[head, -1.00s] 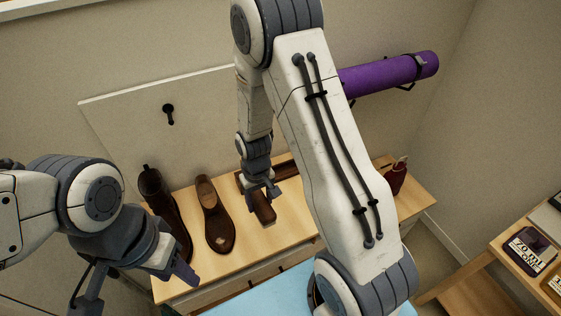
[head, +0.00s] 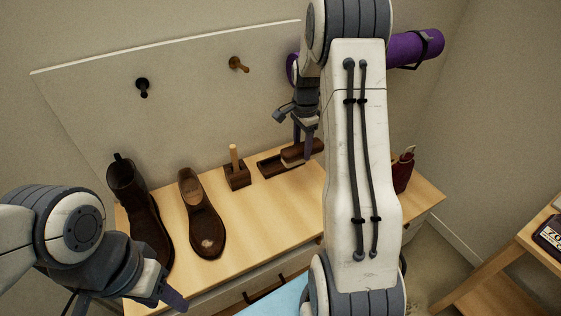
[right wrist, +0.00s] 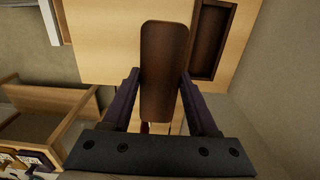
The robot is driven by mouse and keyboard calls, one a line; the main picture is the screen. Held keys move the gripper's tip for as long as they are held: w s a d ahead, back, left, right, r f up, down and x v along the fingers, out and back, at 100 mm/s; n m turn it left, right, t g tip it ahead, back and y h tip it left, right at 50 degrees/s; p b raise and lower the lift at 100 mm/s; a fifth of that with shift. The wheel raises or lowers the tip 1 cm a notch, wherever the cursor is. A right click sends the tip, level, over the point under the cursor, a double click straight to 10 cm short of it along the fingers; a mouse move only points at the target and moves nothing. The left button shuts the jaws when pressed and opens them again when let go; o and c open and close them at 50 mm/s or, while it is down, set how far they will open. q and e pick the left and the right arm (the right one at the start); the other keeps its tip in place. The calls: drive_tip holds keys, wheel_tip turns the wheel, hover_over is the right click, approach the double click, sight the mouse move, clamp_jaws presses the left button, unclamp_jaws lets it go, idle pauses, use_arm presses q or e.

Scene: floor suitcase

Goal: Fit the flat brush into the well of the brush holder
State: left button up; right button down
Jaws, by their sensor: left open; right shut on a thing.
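The flat brush (head: 296,154) is a brown block with a paler underside. My right gripper (head: 304,132) is shut on it, just above the bench top. In the right wrist view the brush (right wrist: 163,72) sits lengthwise between the two fingers (right wrist: 161,92). The brush holder (head: 269,169) is a dark wooden tray with a long shallow well. In the right wrist view its empty-looking well (right wrist: 212,40) lies to the right of the brush, apart from it in the picture. My left gripper (head: 165,293) is open at the lower left, away from the brush.
A dark block with an upright wooden peg (head: 236,174) stands left of the holder. A brown shoe (head: 201,215) and a boot (head: 138,210) stand further left. A dark red bottle (head: 403,171) is at the right. The bench front is clear.

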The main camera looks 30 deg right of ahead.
drive_tip(key=w+f, duration=0.1)
drive_tip(key=w, duration=0.2)
drive_tip(key=w+a+f+p, duration=0.1)
drive_tip(key=w+f, duration=0.1)
drive_tip(key=w, duration=0.1)
drive_tip(key=w+f+p, duration=0.1)
drive_tip(key=w+f, duration=0.1)
drive_tip(key=w, duration=0.1)
drive_tip(key=shift+a+f, duration=0.2)
wheel_tip(320, 180, down, 4)
drive_tip(key=shift+w+r+p, duration=0.1)
drive_tip(key=shift+w+p, duration=0.05)
drive_tip(key=shift+p, duration=0.35)
drive_tip(key=shift+f, duration=0.2)
drive_tip(key=shift+f, duration=0.2)
drive_tip(key=shift+c, duration=0.9)
unclamp_jaws()
drive_tip(key=shift+r, duration=0.15)
